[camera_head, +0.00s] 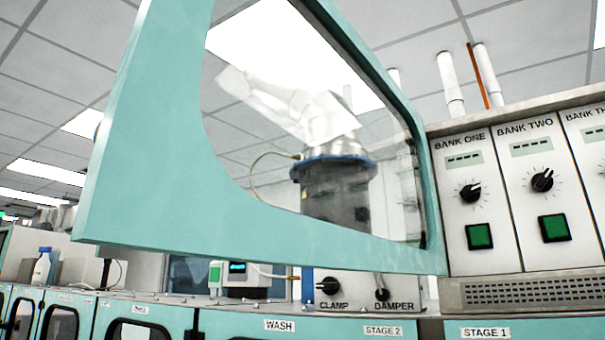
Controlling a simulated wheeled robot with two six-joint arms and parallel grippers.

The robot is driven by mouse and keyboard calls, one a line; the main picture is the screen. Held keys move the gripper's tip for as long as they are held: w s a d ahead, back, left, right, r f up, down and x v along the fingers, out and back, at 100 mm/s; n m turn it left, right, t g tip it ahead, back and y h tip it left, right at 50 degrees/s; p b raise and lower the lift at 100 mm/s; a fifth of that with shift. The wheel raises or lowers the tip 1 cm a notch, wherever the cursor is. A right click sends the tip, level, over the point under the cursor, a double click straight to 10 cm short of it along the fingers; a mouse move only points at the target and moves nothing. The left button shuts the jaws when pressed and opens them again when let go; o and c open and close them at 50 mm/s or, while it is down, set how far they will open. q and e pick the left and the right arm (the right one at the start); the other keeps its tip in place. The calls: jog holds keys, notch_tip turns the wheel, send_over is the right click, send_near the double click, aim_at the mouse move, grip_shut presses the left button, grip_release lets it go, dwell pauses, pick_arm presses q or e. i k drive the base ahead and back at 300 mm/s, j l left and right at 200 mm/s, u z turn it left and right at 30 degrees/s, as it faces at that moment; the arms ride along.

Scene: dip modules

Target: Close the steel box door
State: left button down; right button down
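A large teal door frame (150,170) with a clear window (240,160) hangs across the middle of the head view, very near the camera. It is tilted, with its lower edge running down to the right. It stands open, swung out in front of the equipment, and its right end (428,215) meets the side of the control panel in the picture. The opening it belongs to is not clearly visible. Neither of my grippers is in view.
Through the window, a steel vessel (336,200) with a blue rim and a pale, blurred shape above it show. A panel with knobs and green buttons (480,236) stands right. A CLAMP and DAMPER panel (355,285) and teal labelled cabinets (145,316) line the bottom.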

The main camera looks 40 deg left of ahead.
aim_at(155, 182)
jog(key=k+j+z, duration=0.1)
jog(key=j, duration=0.3)
jog(key=k+j+z, duration=0.1)
jog(key=j, duration=0.35)
jog(key=k+j, duration=0.1)
jog(key=j, duration=0.3)
jog(key=z, duration=0.05)
